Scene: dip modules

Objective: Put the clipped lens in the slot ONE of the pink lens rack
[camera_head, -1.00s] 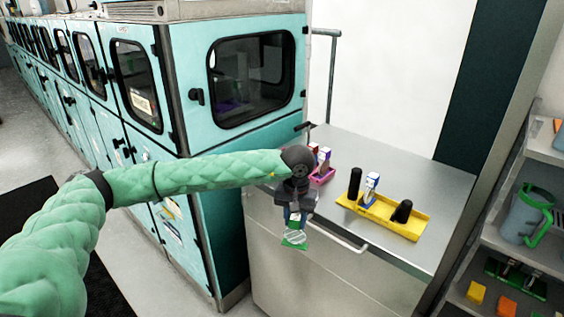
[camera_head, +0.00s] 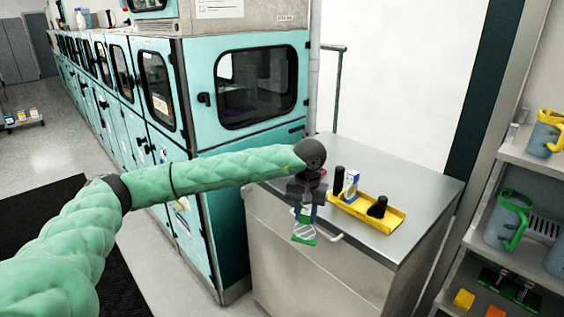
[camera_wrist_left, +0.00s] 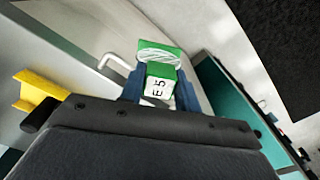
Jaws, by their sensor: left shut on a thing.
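The clipped lens, a clear lens with a green clip (camera_head: 304,232), hangs below my left gripper (camera_head: 305,208) in front of the steel cabinet's front edge. My left gripper is shut on it. In the left wrist view the green clip (camera_wrist_left: 160,72) sits between the blue fingertips (camera_wrist_left: 157,88), with a white label that seems to read "E5". The pink lens rack is almost wholly hidden behind my left gripper in the head view, and I cannot make out its slots. My right gripper is not in view.
A steel cabinet top (camera_head: 420,188) carries a yellow rack (camera_head: 388,222) with black cylinders and a blue-and-white item. The yellow rack also shows in the left wrist view (camera_wrist_left: 38,92). Teal machines (camera_head: 245,135) stand behind left. Shelves with jugs (camera_head: 508,218) stand at right.

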